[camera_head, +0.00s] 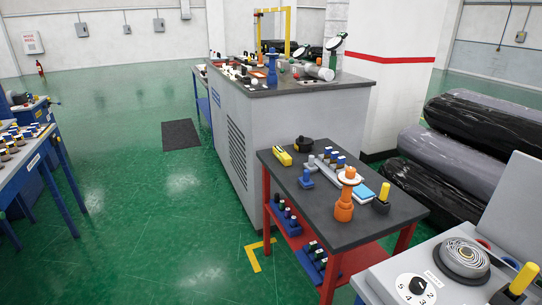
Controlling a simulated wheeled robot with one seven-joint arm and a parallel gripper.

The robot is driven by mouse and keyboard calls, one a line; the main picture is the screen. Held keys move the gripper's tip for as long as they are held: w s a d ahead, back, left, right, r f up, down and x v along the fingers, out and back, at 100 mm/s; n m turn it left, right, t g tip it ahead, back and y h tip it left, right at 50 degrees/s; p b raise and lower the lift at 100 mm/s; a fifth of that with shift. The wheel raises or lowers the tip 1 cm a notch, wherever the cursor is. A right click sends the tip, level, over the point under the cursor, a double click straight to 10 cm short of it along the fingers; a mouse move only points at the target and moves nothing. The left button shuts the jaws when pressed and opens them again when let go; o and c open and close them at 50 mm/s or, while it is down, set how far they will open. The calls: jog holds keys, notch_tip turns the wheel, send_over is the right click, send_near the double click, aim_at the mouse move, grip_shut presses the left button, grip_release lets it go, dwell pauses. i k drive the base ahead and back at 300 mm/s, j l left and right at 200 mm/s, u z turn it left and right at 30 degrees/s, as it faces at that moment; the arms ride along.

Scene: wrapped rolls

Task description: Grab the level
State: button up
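No object is plainly recognisable as the level at this size. A small yellow and black block-like object (282,156) lies at the far left corner of the red-legged table's dark top (345,222); I cannot tell whether it is the level. A black round object (304,144), a blue piece (306,179), an orange stand with a pale disc (345,196), a light blue box (364,194) and a black holder with a yellow cylinder (382,198) share this top. My gripper is not in view.
A large grey cabinet (236,130) with cluttered top stands behind the table. A grey machine (440,275) with a dial is at the lower right. Wrapped rolls (470,130) are piled at the right. Blue benches (25,165) stand at the left. Green floor (150,215) between is open.

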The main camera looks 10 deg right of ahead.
aim_at(286, 159)
jog(key=i+j, duration=0.75)
jog(key=j, duration=0.2)
jog(key=i+j, duration=0.4)
jog(key=i+z, duration=0.15)
jog(key=i, duration=1.5)
jog(key=i+l, duration=0.25)
